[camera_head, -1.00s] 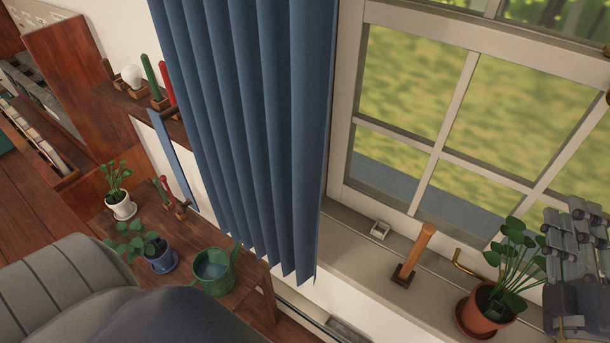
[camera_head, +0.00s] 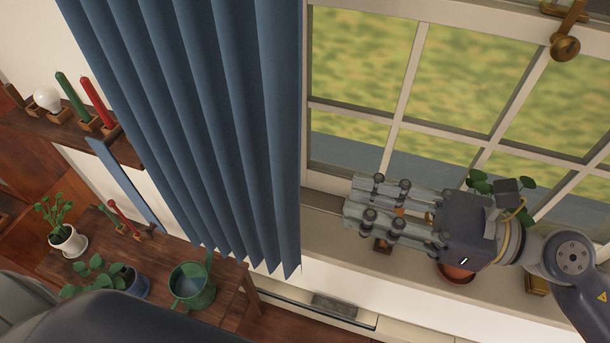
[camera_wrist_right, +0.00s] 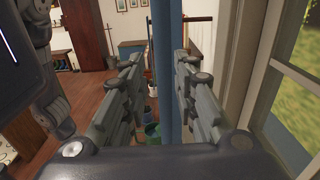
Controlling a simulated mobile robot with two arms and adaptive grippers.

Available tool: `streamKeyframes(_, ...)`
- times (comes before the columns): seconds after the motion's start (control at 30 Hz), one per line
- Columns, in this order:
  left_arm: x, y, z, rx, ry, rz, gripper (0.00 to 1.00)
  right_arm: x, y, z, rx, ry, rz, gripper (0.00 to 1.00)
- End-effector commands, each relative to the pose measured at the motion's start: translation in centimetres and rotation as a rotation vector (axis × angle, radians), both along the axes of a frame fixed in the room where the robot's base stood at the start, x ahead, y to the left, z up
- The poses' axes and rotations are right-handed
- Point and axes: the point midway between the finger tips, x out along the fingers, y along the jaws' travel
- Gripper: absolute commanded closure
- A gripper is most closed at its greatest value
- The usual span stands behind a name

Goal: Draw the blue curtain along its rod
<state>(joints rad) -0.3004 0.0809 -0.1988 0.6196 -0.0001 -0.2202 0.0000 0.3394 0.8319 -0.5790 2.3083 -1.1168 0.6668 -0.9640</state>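The blue curtain (camera_head: 215,120) hangs in pleats at the left side of the window. Its right edge runs beside the window frame and its hem ends above the floor. My right gripper (camera_head: 350,203) is right of the curtain's lower part, over the windowsill, with its fingers pointing left towards it. In the wrist view its two fingers (camera_wrist_right: 158,65) stand apart, with the curtain (camera_wrist_right: 168,60) seen edge-on as a blue strip between them. In the head view a gap shows between fingertips and curtain. The rod is out of view. My left gripper is not in view.
The windowsill (camera_head: 320,215) holds a terracotta plant pot (camera_head: 456,273), partly hidden behind my right gripper. A brass window handle (camera_head: 565,45) sits at top right. A low wooden table at lower left carries potted plants and a green watering can (camera_head: 192,287).

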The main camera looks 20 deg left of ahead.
Motion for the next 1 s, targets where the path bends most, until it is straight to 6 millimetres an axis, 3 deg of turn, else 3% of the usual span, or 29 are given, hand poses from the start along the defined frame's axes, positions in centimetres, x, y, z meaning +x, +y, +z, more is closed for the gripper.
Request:
streamKeyframes(0.1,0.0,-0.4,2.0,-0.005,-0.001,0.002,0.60,0.1,2.2,0.8,0.005,0.002,0.002,0.73)
streamKeyframes(0.4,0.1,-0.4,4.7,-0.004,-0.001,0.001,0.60,0.2,7.1,0.6,0.005,0.004,0.000,0.73)
streamKeyframes(0.6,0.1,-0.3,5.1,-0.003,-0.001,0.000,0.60,0.3,8.3,0.3,0.004,0.002,-0.001,0.73)
streamKeyframes(0.87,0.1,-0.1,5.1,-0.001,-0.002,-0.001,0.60,0.3,8.4,0.1,0.003,0.002,-0.001,0.73)
streamKeyframes(1.0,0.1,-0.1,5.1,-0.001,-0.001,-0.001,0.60,0.3,8.4,0.1,0.003,0.002,-0.001,1.00)
